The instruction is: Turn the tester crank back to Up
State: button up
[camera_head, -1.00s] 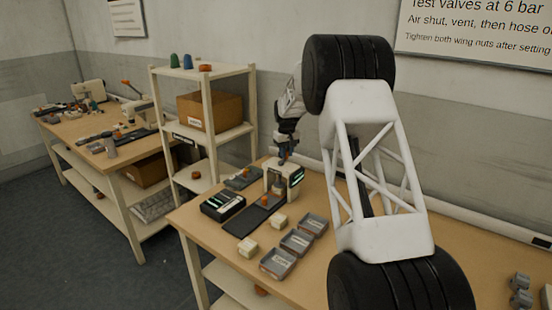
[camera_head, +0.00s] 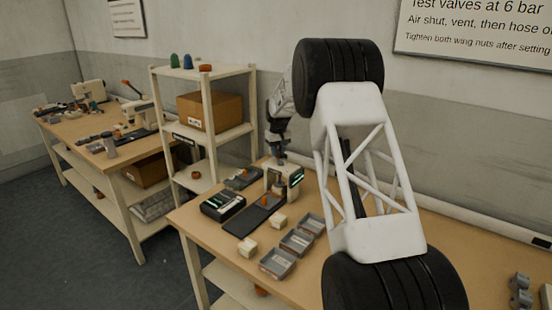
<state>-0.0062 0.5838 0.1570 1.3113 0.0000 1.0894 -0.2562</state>
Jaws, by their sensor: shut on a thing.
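The tester (camera_head: 291,181) is a small white and dark machine with green lit marks, standing on the wooden bench (camera_head: 415,225). My gripper (camera_head: 278,158) is dark and small in the view, right above the back left of the tester's top. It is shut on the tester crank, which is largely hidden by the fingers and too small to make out. I cannot read the crank's angle or any Up mark from here. My white arm link and black joints cover the bench to the right.
A dark mat (camera_head: 240,223) with an orange piece lies left of the tester, beside a black box with green marks (camera_head: 222,206). Several grey trays (camera_head: 278,263) and white blocks (camera_head: 247,247) sit in front. A shelf rack (camera_head: 208,110) stands behind left.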

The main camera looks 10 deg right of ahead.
jog(key=shift+a, duration=0.2)
jog(key=shift+s+a, duration=0.3)
jog(key=shift+a, duration=0.25)
jog(key=shift+s+a, duration=0.3)
jog(key=shift+a, duration=0.25)
jog(key=shift+s+a, duration=0.1)
jog(key=shift+a, duration=0.05)
jog(key=shift+s+a, duration=0.3)
jog(key=shift+s, duration=0.25)
jog(key=shift+s+a, duration=0.25)
jog(key=shift+s, duration=0.3)
jog(key=shift+s, duration=0.1)
jog(key=shift+s+d+f, duration=0.1)
jog(key=shift+s+d, duration=0.1)
jog(key=shift+s, duration=1.05)
